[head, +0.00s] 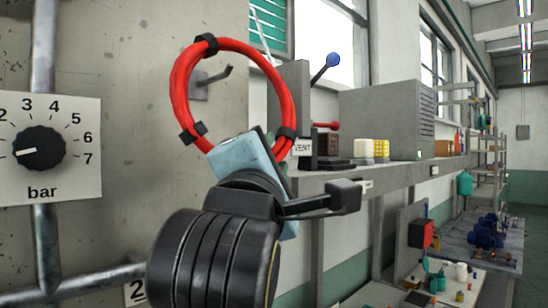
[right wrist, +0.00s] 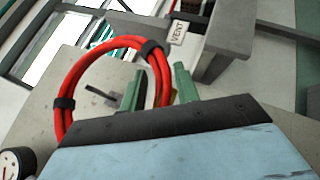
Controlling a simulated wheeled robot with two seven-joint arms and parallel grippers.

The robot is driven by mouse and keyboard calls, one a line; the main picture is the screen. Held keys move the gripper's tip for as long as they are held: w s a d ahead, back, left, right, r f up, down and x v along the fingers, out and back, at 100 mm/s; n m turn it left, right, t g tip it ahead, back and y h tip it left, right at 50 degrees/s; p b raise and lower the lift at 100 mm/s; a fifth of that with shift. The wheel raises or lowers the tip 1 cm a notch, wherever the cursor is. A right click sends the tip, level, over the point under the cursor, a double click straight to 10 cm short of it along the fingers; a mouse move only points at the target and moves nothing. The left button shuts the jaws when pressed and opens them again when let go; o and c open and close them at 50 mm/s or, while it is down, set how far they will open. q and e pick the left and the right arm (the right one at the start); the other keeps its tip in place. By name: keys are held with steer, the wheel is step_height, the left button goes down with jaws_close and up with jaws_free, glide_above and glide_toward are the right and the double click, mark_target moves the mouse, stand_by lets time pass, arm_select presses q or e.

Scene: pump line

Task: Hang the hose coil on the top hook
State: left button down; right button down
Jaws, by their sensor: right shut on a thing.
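The hose coil (head: 178,88) is a red ring with black bands, held upright in front of the grey wall panel. My right gripper (head: 272,148) is shut on its lower right side. In the right wrist view the coil (right wrist: 88,62) passes between the green fingers of the gripper (right wrist: 158,88). A dark hook (head: 216,77) on a wall plate shows through the ring's opening, right of its left side; the hook (right wrist: 102,95) also shows inside the ring in the right wrist view. I cannot tell whether the ring is around the hook or in front of it. My left gripper is not in view.
A gauge dial marked bar (head: 40,148) and grey pipes (head: 44,240) are at the left. A shelf (head: 335,181) with a VENT label (head: 303,147), small boxes and a blue-knobbed lever (head: 325,68) stands close right of the coil. A bench (head: 465,256) is farther right.

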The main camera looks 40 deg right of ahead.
steer(key=shift+w+a+f+b, duration=0.1)
steer(key=shift+w+f+b, duration=0.15)
steer(key=shift+w, duration=0.7)
steer(key=shift+w+a+f+b, duration=0.1)
steer(key=shift+w+f+b, duration=0.2)
steer(key=shift+w, duration=0.6)
steer(key=shift+w+a+f+b, duration=0.1)
steer(key=shift+w+f+b, duration=0.15)
steer(key=shift+w, duration=0.7)
steer(key=c, duration=0.9)
jaws_free()
steer(key=shift+c, duration=0.2)
steer(key=shift+f, duration=0.1)
